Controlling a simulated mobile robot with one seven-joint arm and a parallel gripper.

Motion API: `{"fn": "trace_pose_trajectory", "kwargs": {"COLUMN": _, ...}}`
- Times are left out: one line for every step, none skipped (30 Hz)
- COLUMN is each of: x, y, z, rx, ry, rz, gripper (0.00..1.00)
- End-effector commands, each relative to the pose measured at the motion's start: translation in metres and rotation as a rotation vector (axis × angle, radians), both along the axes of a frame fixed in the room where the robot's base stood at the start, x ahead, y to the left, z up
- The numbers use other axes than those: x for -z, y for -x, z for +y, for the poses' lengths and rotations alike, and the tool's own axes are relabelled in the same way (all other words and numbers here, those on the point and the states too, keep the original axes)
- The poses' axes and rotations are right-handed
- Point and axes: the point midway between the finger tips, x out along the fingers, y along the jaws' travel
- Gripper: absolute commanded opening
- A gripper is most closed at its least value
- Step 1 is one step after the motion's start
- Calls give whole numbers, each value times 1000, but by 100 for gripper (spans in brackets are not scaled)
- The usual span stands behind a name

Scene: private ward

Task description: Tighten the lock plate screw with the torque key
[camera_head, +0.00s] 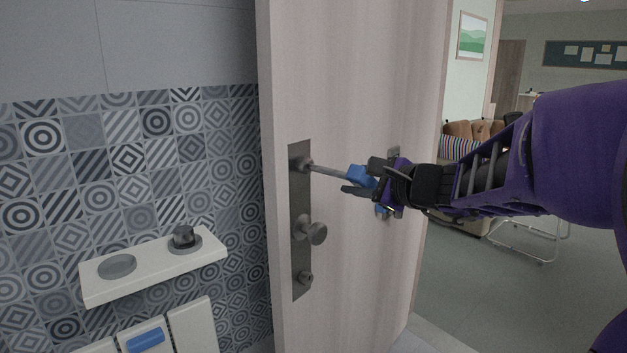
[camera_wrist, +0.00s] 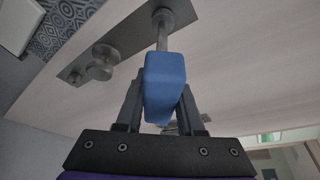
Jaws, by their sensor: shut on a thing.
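The torque key has a blue handle (camera_wrist: 165,78) and a thin grey shaft (camera_head: 330,171). My gripper (camera_head: 368,180) is shut on its blue handle. The shaft reaches left to the upper part of the dark lock plate (camera_head: 301,200) on the door. Its tip meets a round dark fitting (camera_head: 300,164) there, and in the wrist view the shaft ends at that round fitting (camera_wrist: 174,12). The tip and the screw head are hidden, so I cannot tell how fully they engage. A round knob (camera_head: 317,233) and a smaller keyhole fitting (camera_head: 306,278) sit lower on the plate.
The pale wooden door (camera_head: 350,60) stands open. A white shelf (camera_head: 150,270) on the tiled wall holds a dark cylindrical piece (camera_head: 183,236) on a round pad, beside an empty round pad (camera_head: 117,266). Right of the door is a room with a sofa and a metal-framed table.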

Motion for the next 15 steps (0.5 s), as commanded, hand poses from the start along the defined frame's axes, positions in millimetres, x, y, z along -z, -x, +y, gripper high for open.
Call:
{"fn": "trace_pose_trajectory", "kwargs": {"x": -2, "y": 0, "z": 0, "rx": 0, "ry": -1, "rz": -2, "gripper": 0}}
{"fn": "trace_pose_trajectory", "kwargs": {"x": -2, "y": 0, "z": 0, "rx": 0, "ry": -1, "rz": -2, "gripper": 0}}
{"fn": "trace_pose_trajectory", "kwargs": {"x": -2, "y": 0, "z": 0, "rx": 0, "ry": -1, "rz": -2, "gripper": 0}}
{"fn": "trace_pose_trajectory", "kwargs": {"x": -2, "y": 0, "z": 0, "rx": 0, "ry": -1, "rz": -2, "gripper": 0}}
{"fn": "trace_pose_trajectory", "kwargs": {"x": -2, "y": 0, "z": 0, "rx": 0, "ry": -1, "rz": -2, "gripper": 0}}
{"fn": "trace_pose_trajectory", "kwargs": {"x": -2, "y": 0, "z": 0, "rx": 0, "ry": -2, "rz": -2, "gripper": 0}}
{"fn": "trace_pose_trajectory", "kwargs": {"x": -3, "y": 0, "z": 0, "rx": -1, "ry": -4, "rz": 1, "gripper": 0}}
{"fn": "trace_pose_trajectory", "kwargs": {"x": -4, "y": 0, "z": 0, "rx": -1, "ry": -10, "rz": 7, "gripper": 0}}
{"fn": "trace_pose_trajectory", "kwargs": {"x": -6, "y": 0, "z": 0, "rx": -1, "ry": -21, "rz": 18, "gripper": 0}}
{"fn": "trace_pose_trajectory", "kwargs": {"x": -7, "y": 0, "z": 0, "rx": -1, "ry": -32, "rz": 30, "gripper": 0}}
{"fn": "trace_pose_trajectory", "kwargs": {"x": -1, "y": 0, "z": 0, "rx": -1, "ry": -29, "rz": 27, "gripper": 0}}
{"fn": "trace_pose_trajectory", "kwargs": {"x": -1, "y": 0, "z": 0, "rx": -1, "ry": -28, "rz": 25, "gripper": 0}}
{"fn": "trace_pose_trajectory", "kwargs": {"x": -1, "y": 1, "z": -2, "rx": 0, "ry": -28, "rz": 25, "gripper": 0}}
{"fn": "trace_pose_trajectory", "kwargs": {"x": -1, "y": 3, "z": -4, "rx": 0, "ry": -27, "rz": 24, "gripper": 0}}
{"fn": "trace_pose_trajectory", "kwargs": {"x": -1, "y": 6, "z": -7, "rx": 1, "ry": -27, "rz": 24, "gripper": 0}}
